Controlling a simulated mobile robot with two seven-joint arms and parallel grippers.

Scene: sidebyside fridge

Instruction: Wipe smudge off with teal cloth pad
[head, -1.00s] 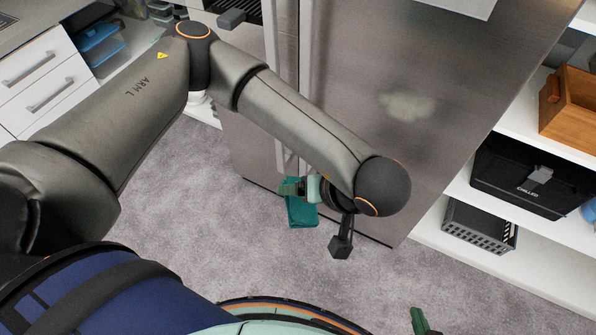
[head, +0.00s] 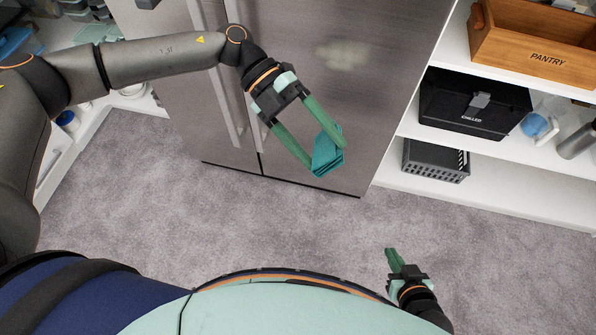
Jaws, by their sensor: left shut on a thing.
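The smudge (head: 343,54) is a pale, cloudy patch on the steel door of the fridge (head: 378,85). The teal cloth pad (head: 327,155) is between the fingertips of my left gripper (head: 327,157), which is shut on it. The gripper and pad appear in front of the fridge door, below the smudge in the picture. The pad looks apart from the smudge. My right gripper (head: 391,262) is low at the right, over the carpet and away from the fridge. Its fingers show nearly edge-on, so I cannot tell whether they are apart.
Right of the fridge, white shelves (head: 440,58) hold a wooden pantry box (head: 520,45), a black chilled box (head: 465,105) and a grey basket (head: 435,161). Two vertical door handles (head: 222,90) stick out left of the smudge. The grey carpet (head: 280,225) before the fridge is clear.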

